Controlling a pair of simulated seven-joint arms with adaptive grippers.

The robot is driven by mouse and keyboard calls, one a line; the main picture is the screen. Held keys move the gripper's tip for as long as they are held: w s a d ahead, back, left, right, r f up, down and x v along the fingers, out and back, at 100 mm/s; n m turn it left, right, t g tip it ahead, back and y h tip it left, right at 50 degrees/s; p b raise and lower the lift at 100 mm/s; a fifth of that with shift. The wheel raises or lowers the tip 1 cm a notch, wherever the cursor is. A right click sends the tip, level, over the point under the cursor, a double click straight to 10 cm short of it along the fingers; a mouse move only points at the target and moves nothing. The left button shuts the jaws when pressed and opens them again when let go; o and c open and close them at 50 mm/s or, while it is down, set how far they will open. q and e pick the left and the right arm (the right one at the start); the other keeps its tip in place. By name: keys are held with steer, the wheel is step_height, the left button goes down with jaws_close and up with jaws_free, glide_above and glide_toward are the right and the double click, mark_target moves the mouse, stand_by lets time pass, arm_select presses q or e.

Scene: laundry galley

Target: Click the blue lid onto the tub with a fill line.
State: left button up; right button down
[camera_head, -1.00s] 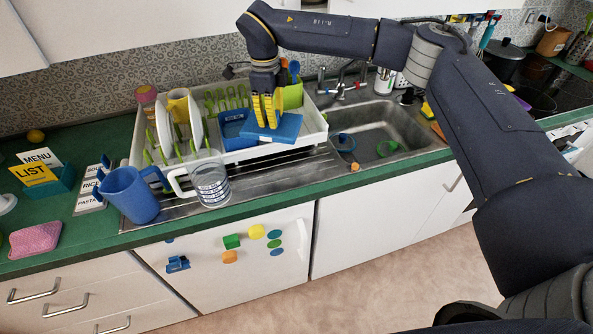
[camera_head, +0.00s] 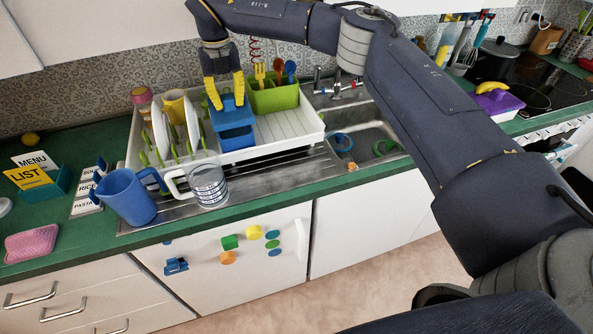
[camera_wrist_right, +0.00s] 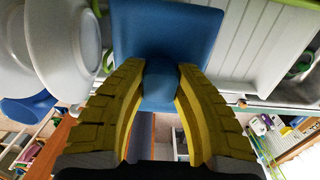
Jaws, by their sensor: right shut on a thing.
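My right gripper (camera_head: 226,92) is over the dish rack, its yellow fingers shut on the blue lid (camera_head: 231,112). In the right wrist view the fingers close around a rounded blue grip (camera_wrist_right: 160,80) on the lid (camera_wrist_right: 165,28). The lid is at the blue tub (camera_head: 237,138), overlapping its upper part in the head view; I cannot tell whether they touch. The tub stands in the rack, and no fill line can be made out on it. My left gripper is not in view.
White plates (camera_head: 192,125) stand left of the tub in the white rack (camera_head: 300,128). A green utensil holder (camera_head: 273,98) is close on the right. A clear printed mug (camera_head: 209,187) and a blue jug (camera_head: 127,196) stand in front. The rack's right part is bare.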

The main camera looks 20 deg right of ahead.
steer(key=shift+f, duration=1.45)
steer(key=shift+f, duration=1.05)
stand_by(0.8)
steer(key=c, duration=1.1)
jaws_free()
